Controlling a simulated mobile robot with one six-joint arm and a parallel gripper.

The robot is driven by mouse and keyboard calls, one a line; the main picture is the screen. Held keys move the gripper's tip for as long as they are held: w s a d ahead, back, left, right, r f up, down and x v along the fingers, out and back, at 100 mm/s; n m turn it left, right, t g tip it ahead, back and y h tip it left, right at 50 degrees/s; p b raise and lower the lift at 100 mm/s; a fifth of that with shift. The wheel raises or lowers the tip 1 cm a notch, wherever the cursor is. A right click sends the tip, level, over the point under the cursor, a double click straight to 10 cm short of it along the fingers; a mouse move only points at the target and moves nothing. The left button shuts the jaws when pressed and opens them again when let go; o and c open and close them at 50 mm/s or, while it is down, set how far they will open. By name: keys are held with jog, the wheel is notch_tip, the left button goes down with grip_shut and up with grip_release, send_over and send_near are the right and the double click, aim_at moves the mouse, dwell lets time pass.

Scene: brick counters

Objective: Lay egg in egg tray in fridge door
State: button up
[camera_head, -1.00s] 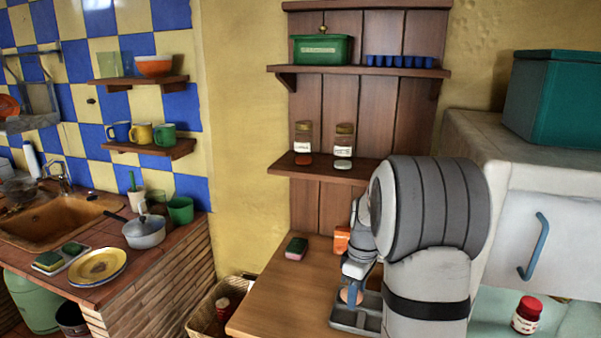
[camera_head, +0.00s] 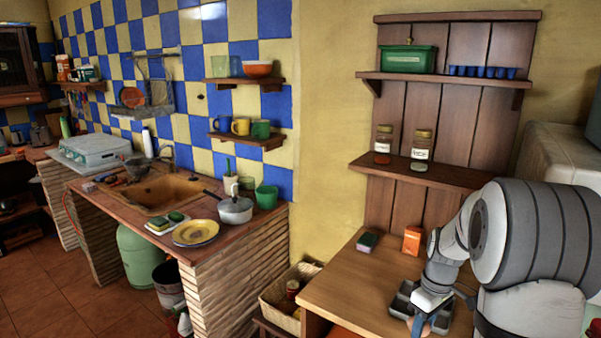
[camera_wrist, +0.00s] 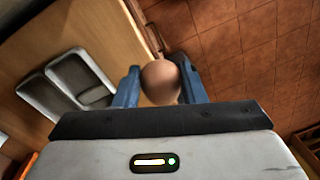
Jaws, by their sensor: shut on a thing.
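My gripper (camera_wrist: 160,84) is shut on a brown egg (camera_wrist: 161,78), which sits between its two blue fingers in the wrist view. In the head view my gripper (camera_head: 421,323) is at the lower right, low by the wooden table, and the egg (camera_head: 427,329) shows only in part. A grey tray with compartments (camera_head: 402,303) lies on the table beside the gripper; it also shows at the left of the wrist view (camera_wrist: 47,96). The fridge and its door tray cannot be made out; my arm covers much of the right side.
A pale appliance top (camera_head: 562,150) is at the right edge. Tiled floor (camera_head: 50,290) is open at the left.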

jog(key=w+a+f+m, duration=0.2)
jog(key=a+f+m, duration=0.5)
jog(key=a+f, duration=0.6)
notch_tip(320, 180, down, 2)
jog(key=shift+a+f+t, duration=0.25)
jog(key=shift+t, duration=0.05)
